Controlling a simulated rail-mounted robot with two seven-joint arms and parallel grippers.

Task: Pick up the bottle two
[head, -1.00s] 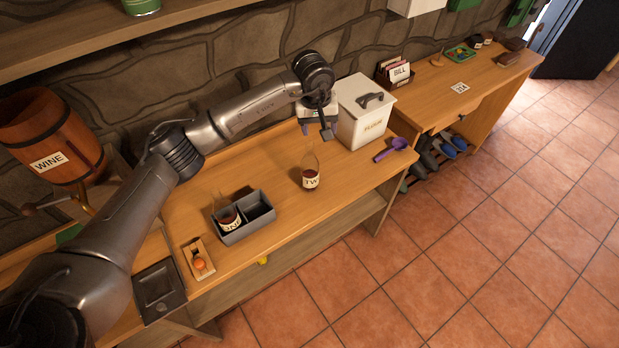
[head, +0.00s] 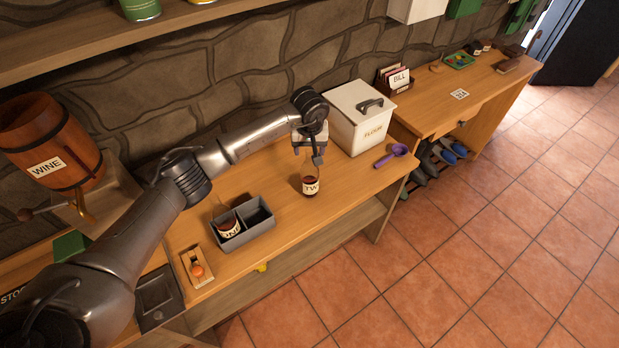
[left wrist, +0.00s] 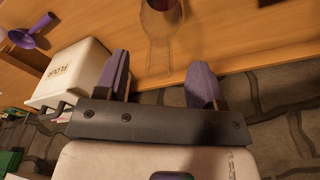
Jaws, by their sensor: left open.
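Bottle two (head: 310,186) stands upright on the wooden counter, with dark contents and a white label whose visible letters read "TW". My left gripper (head: 309,158) is open above it, around or close to the bottle's neck in the head view; exact contact cannot be told. In the left wrist view the clear bottle (left wrist: 161,45) lies beyond the gap between the open jaws (left wrist: 160,82), its neck end towards the gap. Another labelled bottle (head: 229,225) stands in the left compartment of a grey two-part holder (head: 247,236). My right gripper is not in view.
A white flour bin (head: 358,122) stands just right of the gripper, with a purple scoop (head: 391,155) beside it. A wine barrel (head: 50,145) is at the left. The counter between the holder and bottle two is clear.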

